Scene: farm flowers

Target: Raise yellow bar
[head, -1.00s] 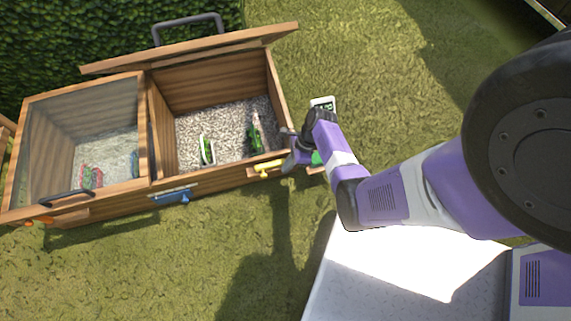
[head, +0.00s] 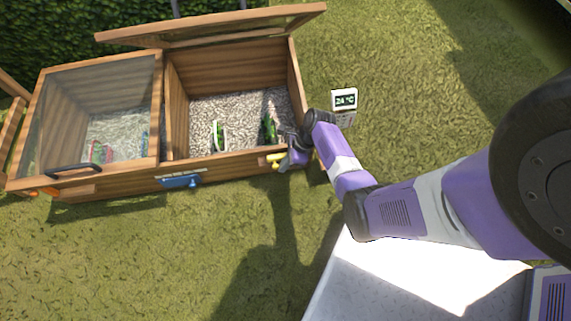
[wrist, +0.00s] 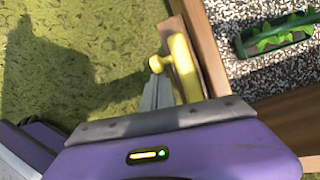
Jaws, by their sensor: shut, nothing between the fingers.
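The yellow bar (head: 276,160) is on the front wall of the wooden planter box (head: 235,163), near its right corner. My gripper (head: 290,157) is at the bar's right end and hides part of it. In the wrist view the yellow bar (wrist: 184,68) lies along the box's wooden edge, with a round knob sticking out to the left. My gripper's grey fingers (wrist: 157,90) are shut and empty, close beside the bar and just under the knob. I cannot tell whether they touch it.
A blue bar (head: 181,181) is on the box front further left. The right compartment's lid (head: 220,27) is up; the left compartment's glass lid (head: 95,90) is down. Potted plants (head: 269,126) stand in the gravel. A 24 °C display (head: 344,100) is right of the box. Grass in front is clear.

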